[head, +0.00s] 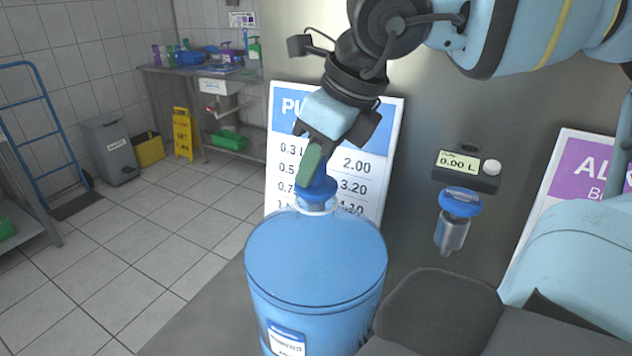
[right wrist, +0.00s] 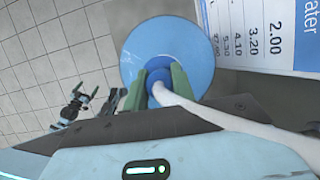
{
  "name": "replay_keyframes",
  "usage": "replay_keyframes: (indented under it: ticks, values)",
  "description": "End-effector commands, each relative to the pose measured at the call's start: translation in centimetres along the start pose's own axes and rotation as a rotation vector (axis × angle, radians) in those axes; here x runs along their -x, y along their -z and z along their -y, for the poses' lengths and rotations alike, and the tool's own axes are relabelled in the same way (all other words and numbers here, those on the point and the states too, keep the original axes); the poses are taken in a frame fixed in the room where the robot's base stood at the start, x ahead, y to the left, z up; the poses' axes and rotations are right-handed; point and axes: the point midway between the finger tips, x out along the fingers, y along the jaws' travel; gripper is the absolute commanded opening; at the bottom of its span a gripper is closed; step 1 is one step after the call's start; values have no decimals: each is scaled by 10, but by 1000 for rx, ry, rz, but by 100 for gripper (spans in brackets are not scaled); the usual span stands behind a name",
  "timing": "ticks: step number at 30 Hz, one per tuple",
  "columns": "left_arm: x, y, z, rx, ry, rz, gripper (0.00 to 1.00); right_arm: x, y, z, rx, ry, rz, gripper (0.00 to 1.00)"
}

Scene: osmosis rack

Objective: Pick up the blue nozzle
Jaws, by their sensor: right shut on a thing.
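My right gripper (head: 313,166) comes down from above and is shut on the blue nozzle (head: 318,188). The nozzle sits at the neck of a large blue water bottle (head: 315,262), which stands upright. In the right wrist view the two green fingers of my right gripper (right wrist: 160,85) lie on either side of the nozzle (right wrist: 158,76), above the round bottle (right wrist: 133,58). A white curved piece runs from the nozzle toward the lower right there. Dark parts with green tips at the left of that view look like my left gripper (right wrist: 82,101); its jaws are too small to read.
A price board (head: 372,141) stands behind the bottle. To the right are a display reading 0.00 L (head: 458,163) and a blue-topped metal fitting (head: 458,202) on the wall. A purple sign (head: 590,177) stands farther right. The tiled floor at left is largely clear.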

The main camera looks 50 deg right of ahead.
Motion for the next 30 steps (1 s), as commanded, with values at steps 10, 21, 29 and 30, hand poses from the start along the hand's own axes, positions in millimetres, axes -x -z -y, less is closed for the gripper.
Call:
replay_keyframes:
  ticks: [10, 21, 29, 30]
  values:
    - [0, -2, 0, 0, 0, 4, 100, 14, -7, 0, -1, 4, 3, 0]
    - [-2, -9, -1, 2, -2, 15, 100, 75, -32, 0, -2, 1, 2, 0]
    - [-2, -8, -1, 2, -2, 14, 100, 93, -38, 0, 0, 1, 1, 0]
    - [-2, -8, -1, 2, -2, 14, 100, 93, -38, 0, 0, 1, 1, 0]
